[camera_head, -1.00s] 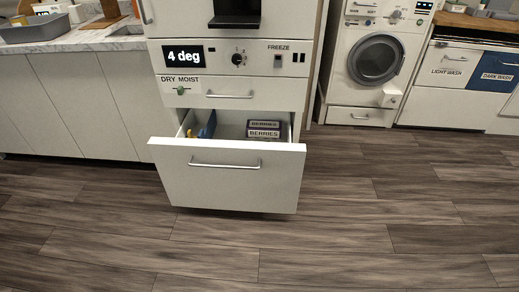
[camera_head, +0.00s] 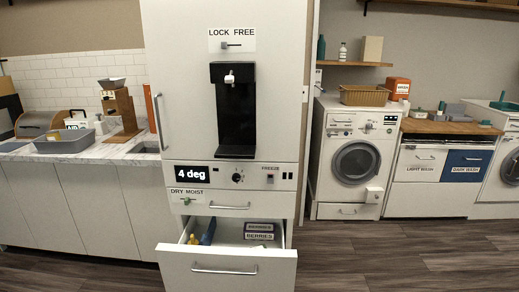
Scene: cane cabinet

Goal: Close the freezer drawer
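The freezer drawer (camera_head: 228,272) is at the bottom of the tall white fridge (camera_head: 190,60), pulled out toward me, with a horizontal bar handle (camera_head: 224,271) on its front. Inside it lie boxes labelled BERRIES (camera_head: 259,235), a blue item (camera_head: 208,231) and a small yellow item (camera_head: 193,239). Above it is a shut, shallower drawer (camera_head: 228,206) labelled DRY MOIST. Neither of my grippers shows in the head view.
A counter with a grey tray (camera_head: 64,141) stands left of the fridge. A washing machine (camera_head: 352,160) and light and dark wash bins (camera_head: 464,166) stand to the right. Wooden floor (camera_head: 380,255) is clear at the front right.

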